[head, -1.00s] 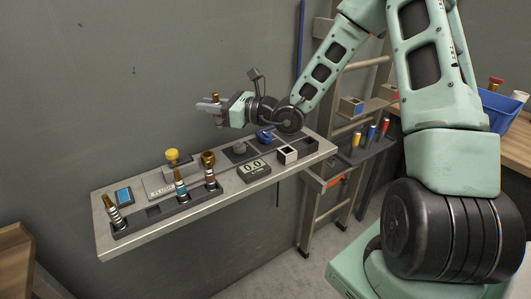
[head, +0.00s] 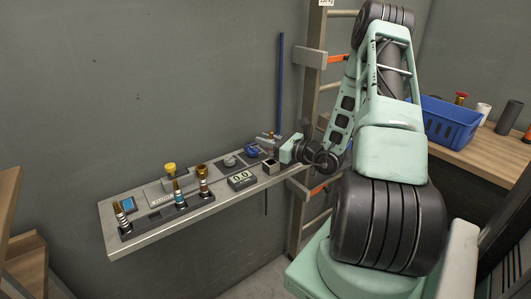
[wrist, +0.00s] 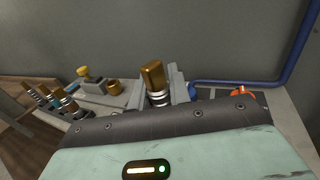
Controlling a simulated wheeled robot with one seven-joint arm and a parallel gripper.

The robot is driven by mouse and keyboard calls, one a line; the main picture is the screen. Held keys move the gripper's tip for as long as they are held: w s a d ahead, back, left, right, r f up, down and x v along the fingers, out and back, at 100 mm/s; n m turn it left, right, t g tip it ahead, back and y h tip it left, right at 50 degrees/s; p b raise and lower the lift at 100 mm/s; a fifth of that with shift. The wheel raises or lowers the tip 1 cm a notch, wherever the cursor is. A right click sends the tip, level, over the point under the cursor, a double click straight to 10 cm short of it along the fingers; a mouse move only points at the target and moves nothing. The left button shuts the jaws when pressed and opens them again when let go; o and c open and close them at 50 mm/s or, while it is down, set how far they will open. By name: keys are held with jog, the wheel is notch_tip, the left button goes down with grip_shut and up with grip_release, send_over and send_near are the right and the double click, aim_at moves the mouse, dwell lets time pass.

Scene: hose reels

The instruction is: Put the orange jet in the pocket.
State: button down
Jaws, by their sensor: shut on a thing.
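My gripper (wrist: 155,98) is shut on a jet (wrist: 153,77) with a brass body and silver rings; no orange shows on it, so I cannot confirm its colour. In the head view my gripper (head: 268,138) is above the right end of the wall shelf (head: 150,238), and the held jet is too small to make out. Square dark-mouthed holders stand near that end, including a pale box (head: 270,167). The rack (head: 160,220) at the front left has a dark empty slot. I cannot tell which opening is the pocket.
Several upright jets, including a blue-banded jet (head: 179,194), stand in the rack. A ladder (head: 308,105) and blue crate (head: 450,122) are to the right.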

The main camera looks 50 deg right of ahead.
jog(key=shift+f, duration=2.15)
jog(key=shift+f, duration=0.15)
jog(key=c, duration=1.3)
grip_release()
